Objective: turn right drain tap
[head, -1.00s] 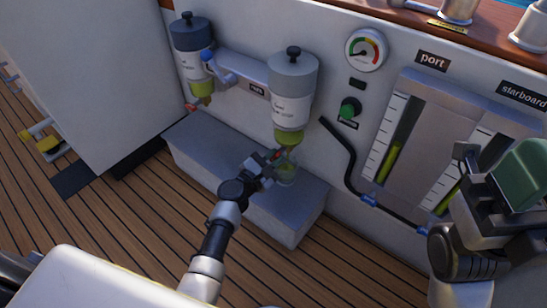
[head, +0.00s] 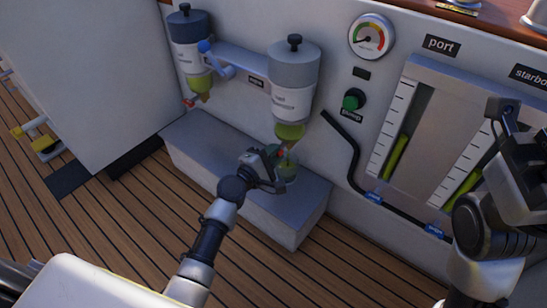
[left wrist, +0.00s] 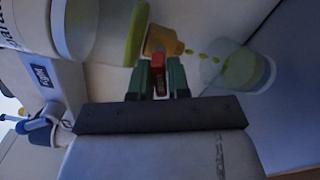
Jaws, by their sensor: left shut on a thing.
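The right filter (head: 293,85) hangs on the white wall, with a yellow-green bowl at its bottom. Its brass-coloured drain outlet (left wrist: 163,40) and red tap handle (left wrist: 158,72) show in the left wrist view. My left gripper (head: 275,160) is at this tap. Its green-padded fingers (left wrist: 157,80) are shut on the red handle, one on each side. Yellow-green drops (left wrist: 208,57) run from the outlet towards a clear jar (left wrist: 248,72), which holds some yellow-green liquid. The jar (head: 287,168) stands below the tap in the head view. My right gripper (head: 503,110) is at the right edge, its fingers unclear.
The left filter (head: 190,50) has its own red tap (head: 191,100). A blue-handled lever (head: 205,47) sits between the filters. A grey step (head: 225,165) lies under them. A green knob (head: 352,100), a gauge (head: 371,37) and level tubes are on the wall to the right.

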